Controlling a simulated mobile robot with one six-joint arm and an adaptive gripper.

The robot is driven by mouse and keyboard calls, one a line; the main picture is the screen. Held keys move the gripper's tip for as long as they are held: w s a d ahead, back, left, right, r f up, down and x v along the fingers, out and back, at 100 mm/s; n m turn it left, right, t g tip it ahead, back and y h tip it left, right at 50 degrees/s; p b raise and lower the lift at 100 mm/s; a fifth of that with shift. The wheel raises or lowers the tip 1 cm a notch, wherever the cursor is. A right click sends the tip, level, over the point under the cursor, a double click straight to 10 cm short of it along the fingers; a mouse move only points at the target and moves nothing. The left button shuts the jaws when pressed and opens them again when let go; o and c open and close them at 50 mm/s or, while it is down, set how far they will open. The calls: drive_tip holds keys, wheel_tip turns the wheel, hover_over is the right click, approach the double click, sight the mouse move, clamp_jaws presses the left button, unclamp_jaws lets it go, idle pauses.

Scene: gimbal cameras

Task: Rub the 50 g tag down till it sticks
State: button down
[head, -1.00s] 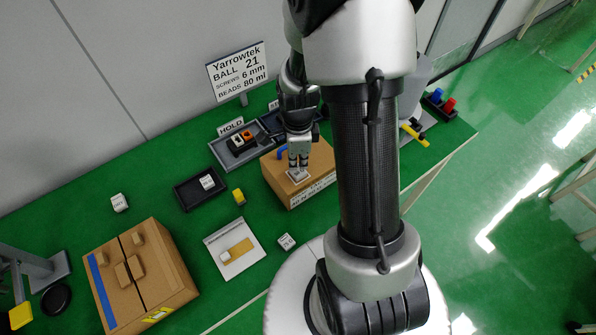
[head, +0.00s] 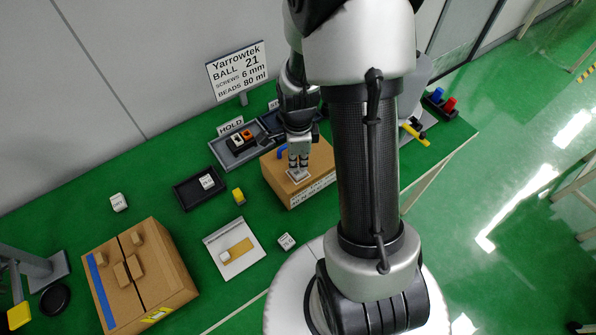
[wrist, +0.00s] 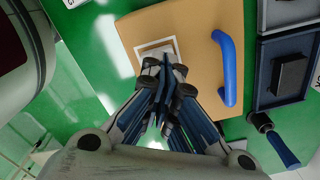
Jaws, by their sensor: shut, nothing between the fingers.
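The tag (head: 298,175) is a small pale square lying flat on top of a cardboard box (head: 318,184). It also shows in the wrist view as a white-edged square (wrist: 144,50) on the tan box top (wrist: 193,25). Its print is too small or covered to read. My gripper (head: 297,168) points down at the tag with its fingers together and nothing between them. In the wrist view the fingertips (wrist: 165,62) overlap the tag's lower right part. They seem to touch it, but I cannot tell how firmly.
A blue handle (wrist: 227,68) stands on the box beside my fingers. A grey tray marked HOLD (head: 222,155) lies behind the box. A black tray (head: 183,200), a yellow block (head: 239,196) and a white cube (head: 286,241) are to the left.

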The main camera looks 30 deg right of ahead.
drive_tip(key=shift+f+b, duration=0.55)
drive_tip(key=shift+f, duration=0.2)
idle(0.4)
wheel_tip(320, 180, up, 8)
drive_tip(key=p, duration=0.6)
idle(0.7)
